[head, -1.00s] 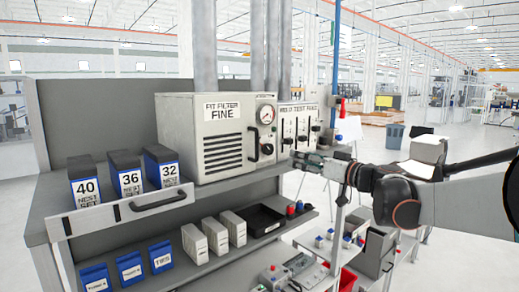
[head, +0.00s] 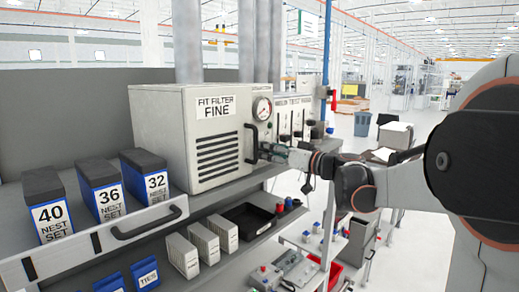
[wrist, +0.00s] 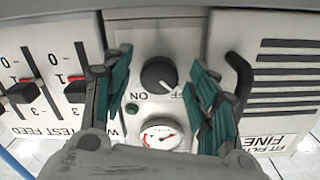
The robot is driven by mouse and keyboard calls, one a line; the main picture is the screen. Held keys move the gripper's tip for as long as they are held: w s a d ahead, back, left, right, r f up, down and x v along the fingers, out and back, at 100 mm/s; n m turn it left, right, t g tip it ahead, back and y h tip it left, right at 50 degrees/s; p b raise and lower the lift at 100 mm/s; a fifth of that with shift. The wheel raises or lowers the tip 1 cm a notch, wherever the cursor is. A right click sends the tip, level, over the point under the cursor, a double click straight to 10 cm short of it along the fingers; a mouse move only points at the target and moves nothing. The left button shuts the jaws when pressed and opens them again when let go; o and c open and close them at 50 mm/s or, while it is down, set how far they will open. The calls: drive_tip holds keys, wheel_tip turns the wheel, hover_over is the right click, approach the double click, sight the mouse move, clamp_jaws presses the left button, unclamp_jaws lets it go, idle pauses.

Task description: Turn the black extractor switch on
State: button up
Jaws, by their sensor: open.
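The black extractor switch (wrist: 158,74) is a round knob on a pale panel in the wrist view. Its white pointer mark is turned toward the OFF lettering (wrist: 180,92), and the ON lettering (wrist: 137,97) is on the other side. My gripper (wrist: 160,64) is open, with its green-padded fingers on either side of the knob. I cannot tell whether they touch it. In the head view my gripper (head: 270,152) is at the front of the FIT FILTER FINE unit (head: 165,130), and it hides the switch there.
A round gauge (head: 262,108) and a green lamp (wrist: 132,109) are beside the switch. A black handle (head: 251,143) stands out close to my gripper. The test feed unit with sliders (wrist: 40,70) is on the other side. A drawer with nest set boxes (head: 108,196) is at left.

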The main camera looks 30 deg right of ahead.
drive_tip(key=shift+s+d+r, duration=0.1)
drive_tip(key=shift+s+d, duration=0.05)
drive_tip(key=shift+s, duration=0.1)
drive_tip(key=shift+w, duration=0.1)
drive_tip(key=c, duration=1.1)
drive_tip(key=shift+o, duration=0.2)
drive_tip(key=shift+m, duration=0.4)
drive_tip(key=m+b, duration=0.6)
drive_tip(key=m, duration=1.1)
